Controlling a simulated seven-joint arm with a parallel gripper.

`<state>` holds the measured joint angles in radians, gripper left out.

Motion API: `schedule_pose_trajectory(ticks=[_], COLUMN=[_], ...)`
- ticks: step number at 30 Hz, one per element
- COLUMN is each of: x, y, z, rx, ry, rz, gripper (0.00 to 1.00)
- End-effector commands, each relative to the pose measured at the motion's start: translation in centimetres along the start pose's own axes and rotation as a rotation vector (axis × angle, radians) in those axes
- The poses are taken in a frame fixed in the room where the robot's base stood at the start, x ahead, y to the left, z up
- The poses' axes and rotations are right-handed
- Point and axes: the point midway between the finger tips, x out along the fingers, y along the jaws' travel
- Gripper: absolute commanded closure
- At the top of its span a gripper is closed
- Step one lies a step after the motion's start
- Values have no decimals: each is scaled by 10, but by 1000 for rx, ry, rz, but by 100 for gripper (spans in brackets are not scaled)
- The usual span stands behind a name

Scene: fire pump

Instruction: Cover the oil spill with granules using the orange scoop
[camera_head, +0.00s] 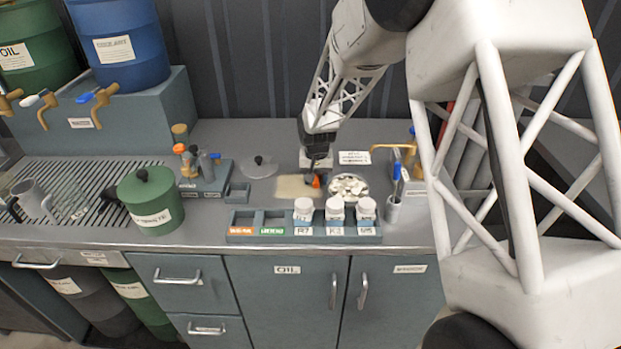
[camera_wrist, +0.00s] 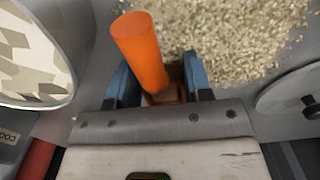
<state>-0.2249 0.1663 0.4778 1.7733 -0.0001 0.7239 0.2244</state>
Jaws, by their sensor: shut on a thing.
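My gripper (camera_head: 317,168) is over the counter, shut on the orange scoop (camera_head: 316,182). In the wrist view the scoop's orange handle (camera_wrist: 141,52) stands between the two blue fingers of my gripper (camera_wrist: 160,88); its bowl is mostly hidden. A tan patch of granules (camera_head: 292,187) lies on the counter just left of the scoop; it fills the upper right of the wrist view (camera_wrist: 235,42). No dark oil shows around it.
A grey knobbed lid (camera_head: 259,168) lies left of the patch. A rack (camera_head: 300,234) with several white-capped jars stands in front. A white label card (camera_head: 354,157) is behind.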

Motion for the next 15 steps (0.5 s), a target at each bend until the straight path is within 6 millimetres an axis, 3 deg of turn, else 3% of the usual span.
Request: schedule_pose_trajectory(ticks=[4,8,15], x=[1,-21,-40], y=[14,14,14], z=[0,0,0], rx=[1,-1,0], ry=[-1,3,1], rz=[0,-1,0], gripper=[80,80,80])
